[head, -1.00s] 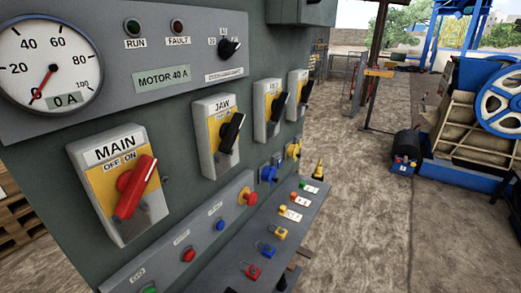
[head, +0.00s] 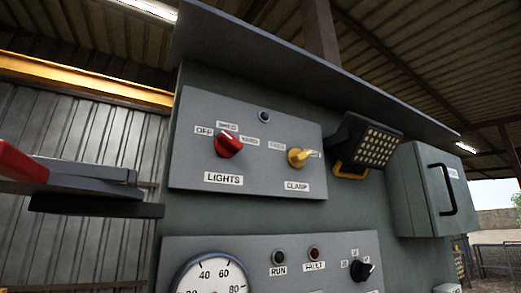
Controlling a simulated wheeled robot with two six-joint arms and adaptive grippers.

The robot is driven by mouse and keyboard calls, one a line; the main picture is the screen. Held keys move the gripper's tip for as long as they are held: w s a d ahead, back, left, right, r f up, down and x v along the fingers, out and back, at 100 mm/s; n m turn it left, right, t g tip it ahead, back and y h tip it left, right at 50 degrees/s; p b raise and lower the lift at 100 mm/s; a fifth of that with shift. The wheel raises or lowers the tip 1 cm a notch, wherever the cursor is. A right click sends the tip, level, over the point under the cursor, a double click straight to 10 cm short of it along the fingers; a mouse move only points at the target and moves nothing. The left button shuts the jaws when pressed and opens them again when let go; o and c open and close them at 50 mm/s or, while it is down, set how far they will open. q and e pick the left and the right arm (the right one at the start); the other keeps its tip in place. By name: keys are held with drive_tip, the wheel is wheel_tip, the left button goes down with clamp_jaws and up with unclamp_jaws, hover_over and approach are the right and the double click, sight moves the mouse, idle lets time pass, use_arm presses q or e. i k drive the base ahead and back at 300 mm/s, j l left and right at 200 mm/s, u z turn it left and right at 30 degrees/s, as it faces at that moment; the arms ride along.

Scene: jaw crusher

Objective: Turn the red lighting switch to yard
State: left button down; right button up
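The red lighting switch (head: 229,145) is a round red knob above the LIGHTS label, on the upper grey panel (head: 190,170). Around it are the labels OFF at the left, SHED at the top and YARD at the right. Its pointer seems to aim up towards SHED, but it is small and hard to read. My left gripper (head: 140,192) comes in from the left edge, dark grey with a red part behind. It is left of the panel, apart from the switch, and appears empty. Its finger gap is unclear from this side. My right gripper is out of view.
A yellow CLAMP knob (head: 299,157) is right of the red switch. A floodlight (head: 366,143) with a yellow bracket and a grey box (head: 425,190) stand out farther right. A hood (head: 300,70) juts out above. The gauge panel (head: 310,250) is below.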

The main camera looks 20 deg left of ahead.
sight(226, 145)
drive_tip(key=u, duration=1.15)
drive_tip(key=k+u, duration=0.2)
drive_tip(key=u, duration=0.15)
drive_tip(key=k+l+u, duration=0.1)
drive_tip(key=u, duration=0.3)
drive_tip(key=k+u, duration=0.35)
drive_tip(key=k+j, duration=0.15)
drive_tip(key=k, duration=0.15)
drive_tip(key=k+j, duration=0.2)
drive_tip(key=i+l, duration=0.2)
drive_tip(key=i, duration=0.15)
